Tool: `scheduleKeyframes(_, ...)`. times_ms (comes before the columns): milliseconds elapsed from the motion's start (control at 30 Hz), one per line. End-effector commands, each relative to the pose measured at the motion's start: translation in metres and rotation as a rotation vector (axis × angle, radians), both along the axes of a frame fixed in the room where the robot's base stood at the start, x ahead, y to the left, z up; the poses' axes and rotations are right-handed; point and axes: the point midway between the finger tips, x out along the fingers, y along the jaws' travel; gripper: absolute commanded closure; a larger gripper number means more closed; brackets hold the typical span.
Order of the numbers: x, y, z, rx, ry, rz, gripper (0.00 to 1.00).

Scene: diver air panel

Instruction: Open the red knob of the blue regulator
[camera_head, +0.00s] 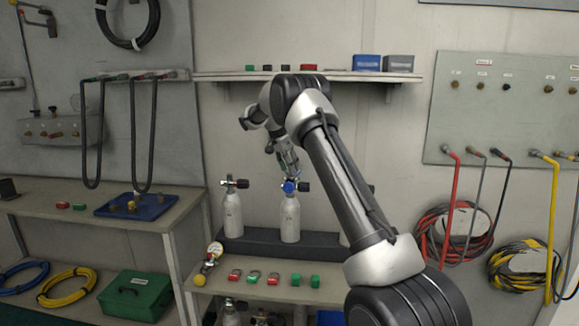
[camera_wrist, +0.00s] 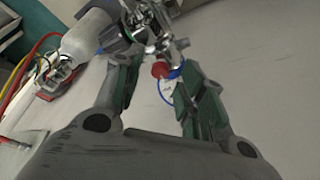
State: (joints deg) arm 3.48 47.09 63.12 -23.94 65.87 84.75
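The blue regulator (camera_head: 289,186) sits on top of a white cylinder (camera_head: 290,218) on the middle shelf in the head view. In the wrist view, the red knob (camera_wrist: 160,69) shows near the top centre, with a blue ring (camera_wrist: 174,77) beside it and metal valve parts (camera_wrist: 150,35) above it. My gripper (camera_head: 287,160) hangs just above the regulator. In the wrist view, my gripper (camera_wrist: 155,72) is open, with green-padded fingers on either side of the red knob. I see no clear contact. The red knob cannot be made out in the head view.
Another white cylinder (camera_head: 232,212) stands to the left, and a third is mostly hidden behind my arm. A gauge (camera_head: 215,249) and small red and green items (camera_head: 273,279) lie on the shelf in front. An upper shelf (camera_head: 340,76) runs above.

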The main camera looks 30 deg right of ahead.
Motion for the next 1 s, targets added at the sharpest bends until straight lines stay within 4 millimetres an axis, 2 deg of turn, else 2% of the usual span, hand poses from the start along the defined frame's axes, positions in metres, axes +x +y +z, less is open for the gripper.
scheduleKeyframes(200,0.0000,0.0000,-0.0004,0.000,0.000,0.000,0.60)
scheduleKeyframes(267,0.0000,0.0000,-0.0004,0.000,0.000,0.000,0.69)
scheduleKeyframes(433,0.0000,0.0002,-0.0003,0.000,0.000,0.001,1.00)
scheduleKeyframes(767,-0.0006,0.0001,-0.0003,0.000,0.002,0.022,1.00)
scheduleKeyframes(1000,-0.0020,-0.0005,0.0002,0.000,0.000,0.132,1.00)
